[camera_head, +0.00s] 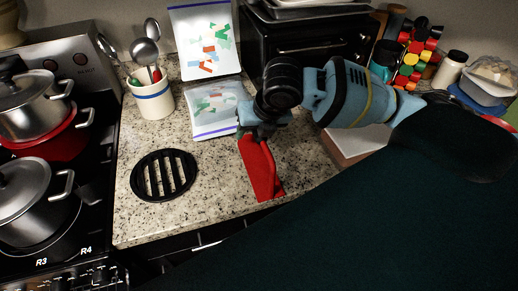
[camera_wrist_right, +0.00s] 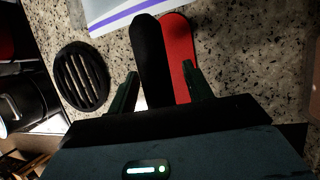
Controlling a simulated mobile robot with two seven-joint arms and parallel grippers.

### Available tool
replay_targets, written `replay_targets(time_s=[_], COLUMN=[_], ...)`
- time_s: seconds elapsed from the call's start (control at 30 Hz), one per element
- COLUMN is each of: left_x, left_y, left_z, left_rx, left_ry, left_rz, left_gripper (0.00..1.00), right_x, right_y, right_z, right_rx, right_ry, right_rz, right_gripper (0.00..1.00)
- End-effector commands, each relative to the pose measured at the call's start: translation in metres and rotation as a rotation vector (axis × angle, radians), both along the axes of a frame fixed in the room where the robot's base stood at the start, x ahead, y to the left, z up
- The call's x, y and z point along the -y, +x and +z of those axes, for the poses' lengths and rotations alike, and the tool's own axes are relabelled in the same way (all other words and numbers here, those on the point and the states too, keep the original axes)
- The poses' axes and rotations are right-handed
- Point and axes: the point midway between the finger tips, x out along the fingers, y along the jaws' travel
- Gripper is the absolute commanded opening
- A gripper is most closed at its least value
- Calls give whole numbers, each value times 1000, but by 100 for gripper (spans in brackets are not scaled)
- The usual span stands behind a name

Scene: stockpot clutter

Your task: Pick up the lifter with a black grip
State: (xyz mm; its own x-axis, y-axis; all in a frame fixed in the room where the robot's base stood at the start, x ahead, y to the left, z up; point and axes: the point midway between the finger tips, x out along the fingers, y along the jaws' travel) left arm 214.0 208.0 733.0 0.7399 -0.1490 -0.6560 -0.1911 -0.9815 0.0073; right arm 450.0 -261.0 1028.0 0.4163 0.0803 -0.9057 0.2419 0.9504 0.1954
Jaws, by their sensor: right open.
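The red lifter (camera_head: 262,172) lies on the speckled counter in the head view, with its far end hidden under my right gripper (camera_head: 262,132). In the right wrist view a long black part with a rounded end, which looks like the grip (camera_wrist_right: 152,55), runs beside a long red part (camera_wrist_right: 179,50). My right gripper (camera_wrist_right: 162,90) is open, with one finger on either side of these parts. Whether a finger touches them I cannot tell. My left gripper is not in view.
A round black slotted trivet (camera_head: 164,175) lies to the left on the counter. A utensil crock (camera_head: 154,97) and clear bags (camera_head: 215,108) stand or lie behind. Pots (camera_head: 28,190) sit on the stove at left. A black oven (camera_head: 310,40) stands at the back.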

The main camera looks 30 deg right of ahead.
Motion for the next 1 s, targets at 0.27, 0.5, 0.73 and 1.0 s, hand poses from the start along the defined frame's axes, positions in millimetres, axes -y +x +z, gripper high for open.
replay_targets(time_s=[0.27,0.5,0.73,1.0], left_x=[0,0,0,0], left_y=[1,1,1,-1], left_z=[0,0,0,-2], left_rx=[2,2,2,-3], left_ry=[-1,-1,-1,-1], left_rz=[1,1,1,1], left_gripper=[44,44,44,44], right_x=[0,0,0,0], right_y=[0,0,0,1], right_z=[-1,-1,-1,6], right_rx=[-1,-1,0,0], right_ry=[0,0,0,1], right_rz=[1,0,0,0], right_gripper=[45,14,2,2])
